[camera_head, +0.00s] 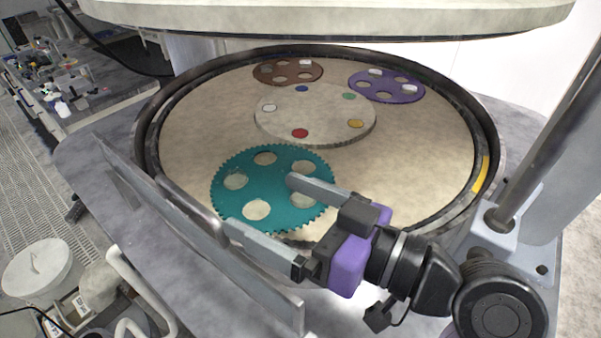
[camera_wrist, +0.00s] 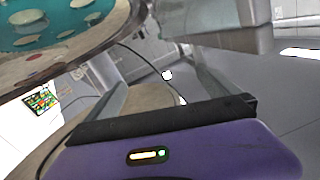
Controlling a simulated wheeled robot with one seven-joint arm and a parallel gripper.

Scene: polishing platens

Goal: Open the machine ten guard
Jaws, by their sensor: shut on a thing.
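The guard (camera_head: 270,301) is a long grey panel along the near left edge of a round polishing machine, standing low outside its dark rim (camera_head: 480,205). My gripper (camera_head: 260,208) reaches in from the lower right, its two grey fingers well apart. It is shut on the guard, though the exact contact is hard to see. The near finger overlaps the panel and the far finger lies over the teal toothed disc (camera_head: 285,168). In the wrist view, my purple gripper body fills the bottom and a grey panel crosses the upper right. No machine number is readable.
A round central plate (camera_head: 325,108) with coloured spots, a brown disc (camera_head: 270,72) and a purple disc (camera_head: 370,84) are on the platen. A large pale upper plate (camera_head: 330,14) hangs above. A metal post (camera_head: 545,140) stands right. A cluttered bench (camera_head: 85,85) is far left.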

